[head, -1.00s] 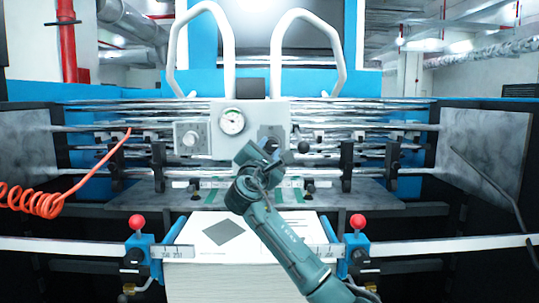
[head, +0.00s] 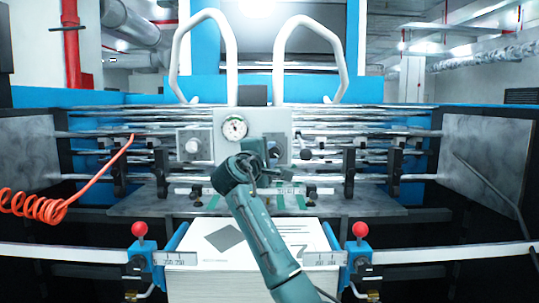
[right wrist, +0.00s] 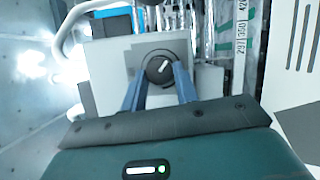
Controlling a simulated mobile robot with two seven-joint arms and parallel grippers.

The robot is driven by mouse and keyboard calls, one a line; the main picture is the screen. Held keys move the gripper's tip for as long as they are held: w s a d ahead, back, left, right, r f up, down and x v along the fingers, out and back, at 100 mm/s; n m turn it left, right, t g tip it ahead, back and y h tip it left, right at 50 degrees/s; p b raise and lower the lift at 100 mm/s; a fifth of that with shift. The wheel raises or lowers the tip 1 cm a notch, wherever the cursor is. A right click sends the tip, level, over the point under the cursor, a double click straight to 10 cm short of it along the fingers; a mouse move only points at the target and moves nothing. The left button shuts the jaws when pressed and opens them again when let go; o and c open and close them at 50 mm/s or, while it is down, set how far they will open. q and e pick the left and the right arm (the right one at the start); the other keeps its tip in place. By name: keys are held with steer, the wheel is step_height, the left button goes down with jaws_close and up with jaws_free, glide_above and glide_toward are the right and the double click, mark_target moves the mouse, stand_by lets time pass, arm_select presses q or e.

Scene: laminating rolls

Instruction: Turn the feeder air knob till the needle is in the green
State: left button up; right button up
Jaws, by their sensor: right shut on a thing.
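The feeder air knob (right wrist: 158,68) is a dark round knob with a white pointer mark. It shows in the right wrist view between my two blue fingers. My right gripper (head: 270,150) is at the right part of the grey control panel (head: 224,154) in the head view and hides the knob there. It also shows in the right wrist view (right wrist: 160,80), shut on the knob. The round white gauge (head: 234,128) is on the panel, left of the gripper. Its dark needle is too small to read against the green. My left gripper is not in view.
A paper stack (head: 210,262) lies below, between two red-topped clamps (head: 139,229) (head: 360,229). A coiled orange hose (head: 40,204) hangs at the left. White tube handles (head: 232,60) rise above.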

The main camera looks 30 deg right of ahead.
stand_by(0.3)
steer(key=o, duration=1)
steer(key=b+v, duration=0.3)
steer(key=v, duration=1)
steer(key=shift+r, duration=0.1)
